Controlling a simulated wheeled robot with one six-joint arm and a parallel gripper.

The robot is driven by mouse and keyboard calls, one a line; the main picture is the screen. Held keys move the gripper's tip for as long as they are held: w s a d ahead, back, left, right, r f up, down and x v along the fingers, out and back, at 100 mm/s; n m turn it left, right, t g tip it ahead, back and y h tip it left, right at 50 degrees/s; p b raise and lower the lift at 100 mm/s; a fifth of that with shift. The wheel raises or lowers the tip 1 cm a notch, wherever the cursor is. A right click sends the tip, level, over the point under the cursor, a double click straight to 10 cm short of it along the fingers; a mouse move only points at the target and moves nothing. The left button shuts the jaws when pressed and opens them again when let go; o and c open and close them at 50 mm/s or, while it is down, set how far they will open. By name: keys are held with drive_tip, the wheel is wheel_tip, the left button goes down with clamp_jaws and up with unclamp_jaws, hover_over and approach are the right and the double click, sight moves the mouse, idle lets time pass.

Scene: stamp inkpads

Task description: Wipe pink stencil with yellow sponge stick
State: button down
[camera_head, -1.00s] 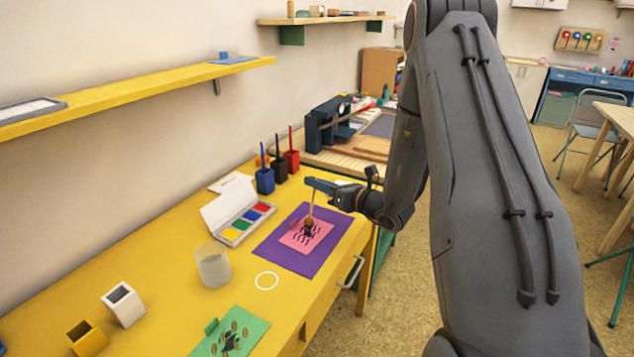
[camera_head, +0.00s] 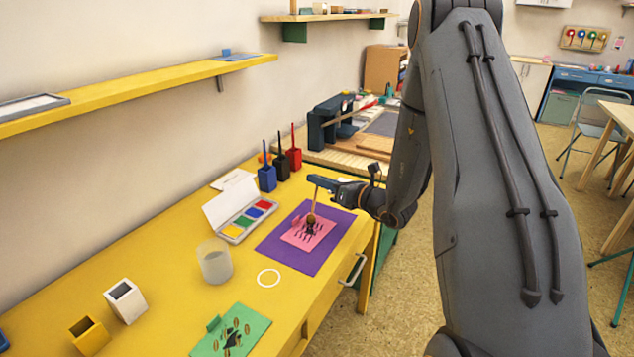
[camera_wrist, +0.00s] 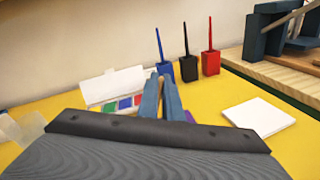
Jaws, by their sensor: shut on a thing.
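The pink stencil (camera_head: 294,238) lies on a purple sheet (camera_head: 275,248) on the yellow table, with dark cut-out marks showing. My gripper (camera_head: 317,182) is above it, shut on the thin stick (camera_head: 314,199) of the sponge stick, which hangs upright. Its rounded, brownish-yellow sponge end (camera_head: 311,218) is over the far part of the stencil; I cannot tell whether it touches. In the wrist view my blue fingers (camera_wrist: 161,93) are close together, with the stick's top just showing between them. The stencil is hidden there behind my gripper body.
A paint box (camera_head: 236,229) with an open lid is left of the purple sheet. Blue, black and red pots (camera_head: 281,168) with handles stand behind. A clear cup (camera_head: 214,262), a white ring (camera_head: 268,278) and a green stencil card (camera_head: 247,323) are nearer. A yellow shelf (camera_head: 150,84) runs above.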

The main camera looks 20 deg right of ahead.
drive_tip(key=shift+s+a, duration=0.1)
idle(0.7)
drive_tip(key=shift+a, duration=0.1)
